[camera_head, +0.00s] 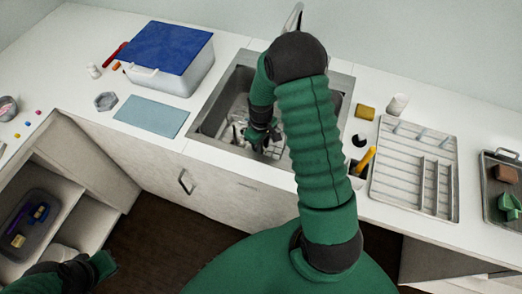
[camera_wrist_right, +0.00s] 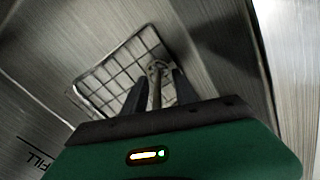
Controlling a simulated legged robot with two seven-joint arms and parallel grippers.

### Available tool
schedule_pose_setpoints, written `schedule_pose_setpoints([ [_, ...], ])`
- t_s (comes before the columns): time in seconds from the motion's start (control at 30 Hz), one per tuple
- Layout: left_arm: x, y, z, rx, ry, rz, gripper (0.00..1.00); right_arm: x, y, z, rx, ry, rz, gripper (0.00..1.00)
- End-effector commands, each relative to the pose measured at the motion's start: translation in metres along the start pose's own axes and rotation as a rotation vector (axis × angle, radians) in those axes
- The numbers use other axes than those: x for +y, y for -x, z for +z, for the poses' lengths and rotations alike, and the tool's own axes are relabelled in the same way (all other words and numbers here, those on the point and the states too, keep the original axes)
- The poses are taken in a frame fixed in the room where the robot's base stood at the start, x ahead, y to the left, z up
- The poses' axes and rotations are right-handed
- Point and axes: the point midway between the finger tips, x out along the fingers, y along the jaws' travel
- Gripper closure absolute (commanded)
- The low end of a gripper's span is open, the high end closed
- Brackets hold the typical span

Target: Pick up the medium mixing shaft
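My right gripper (camera_head: 262,138) reaches down into the metal sink (camera_head: 208,125). In the right wrist view its two dark fingers (camera_wrist_right: 160,88) are apart. A slim metal shaft (camera_wrist_right: 157,82) with a wider head lies in line between them, over or on a wire rack (camera_wrist_right: 112,72). I cannot tell whether the fingers touch it, or which size of shaft it is. In the head view other metal parts (camera_head: 238,130) lie in the sink, partly hidden by my right arm. My left gripper (camera_head: 100,264) shows only in part at the lower left, away from the sink.
The sink walls surround my right gripper. A blue-lidded box (camera_head: 165,45) and a light blue mat (camera_head: 152,116) are left of the sink. A slotted drying tray (camera_head: 390,185), a yellow sponge (camera_head: 365,112) and a holder with a yellow-handled tool (camera_head: 364,160) are on the right.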

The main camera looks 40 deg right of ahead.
Motion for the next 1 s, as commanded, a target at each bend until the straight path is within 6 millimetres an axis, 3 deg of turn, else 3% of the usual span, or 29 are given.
schedule_pose_setpoints([
  [0.17,0.0,0.0,0.0,0.0,0.0,0.0,1.0,0.0,0.001,0.0,0.001,0.0,0.001,0.69],
  [0.4,0.0,0.0,0.0,0.0,0.0,0.0,1.0,0.0,0.001,0.0,0.001,0.0,0.001,1.0],
  [0.87,0.0,0.0,0.0,0.0,0.0,0.0,1.0,0.0,0.002,0.0,0.002,0.0,0.001,1.0],
  [1.0,0.0,0.001,0.0,0.0,0.0,0.0,1.0,0.001,0.018,-0.001,0.005,-0.001,0.003,1.0],
])
